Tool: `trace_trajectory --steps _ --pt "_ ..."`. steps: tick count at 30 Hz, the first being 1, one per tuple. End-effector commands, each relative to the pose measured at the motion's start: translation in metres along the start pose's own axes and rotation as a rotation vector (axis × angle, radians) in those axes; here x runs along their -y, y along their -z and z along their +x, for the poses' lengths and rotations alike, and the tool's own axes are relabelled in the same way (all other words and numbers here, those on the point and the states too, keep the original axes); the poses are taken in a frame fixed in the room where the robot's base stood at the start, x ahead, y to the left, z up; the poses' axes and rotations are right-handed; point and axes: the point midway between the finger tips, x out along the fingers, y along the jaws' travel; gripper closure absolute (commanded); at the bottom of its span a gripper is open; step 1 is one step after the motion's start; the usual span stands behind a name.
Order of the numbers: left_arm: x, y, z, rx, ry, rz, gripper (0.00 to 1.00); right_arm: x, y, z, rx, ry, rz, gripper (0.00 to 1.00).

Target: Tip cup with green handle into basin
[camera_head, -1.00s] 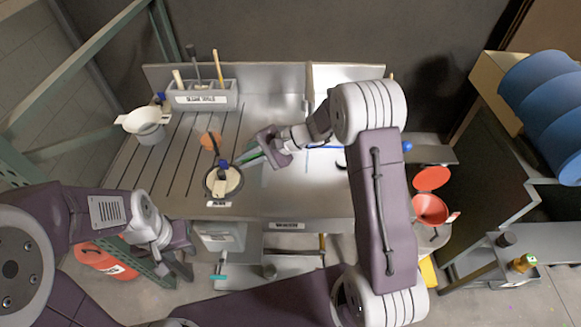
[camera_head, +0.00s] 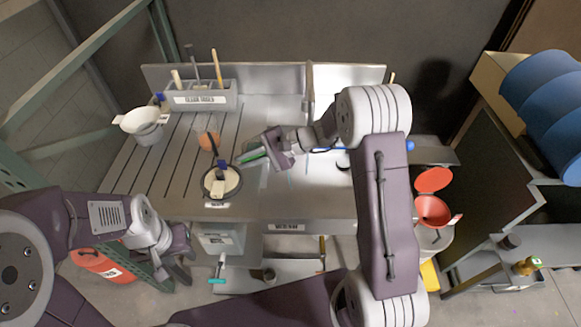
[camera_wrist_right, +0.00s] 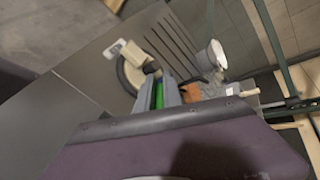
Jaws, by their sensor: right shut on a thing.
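My right gripper (camera_head: 262,153) is shut on the green handle (camera_head: 253,156) over the steel worktop. The green handle (camera_wrist_right: 159,96) also shows between the fingers in the right wrist view. The cup body cannot be made out clearly. A round dark-rimmed vessel with pale contents (camera_head: 221,184) stands left of and nearer than this gripper, with a blue-marked brush-like tool in it. It also shows in the right wrist view (camera_wrist_right: 121,72). I cannot tell for sure which thing is the basin. My left gripper (camera_head: 178,272) hangs empty in front of the worktop, its fingers apart.
A grey tool holder (camera_head: 203,99) with upright handles stands at the back. A white pail (camera_head: 145,127) is at the left, and an orange round thing (camera_head: 208,140) lies behind the dark-rimmed vessel. An orange funnel (camera_head: 432,211) is at the right, beyond my right arm.

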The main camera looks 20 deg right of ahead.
Motion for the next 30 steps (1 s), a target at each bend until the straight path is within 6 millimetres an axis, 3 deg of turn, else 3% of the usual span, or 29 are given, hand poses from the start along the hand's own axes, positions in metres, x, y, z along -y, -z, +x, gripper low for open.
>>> trace_trajectory --steps 30 --pt "0.0002 -0.0011 0.0107 0.000 0.000 0.000 0.64 -0.0018 0.0010 -0.0026 0.029 0.051 -0.001 1.00"
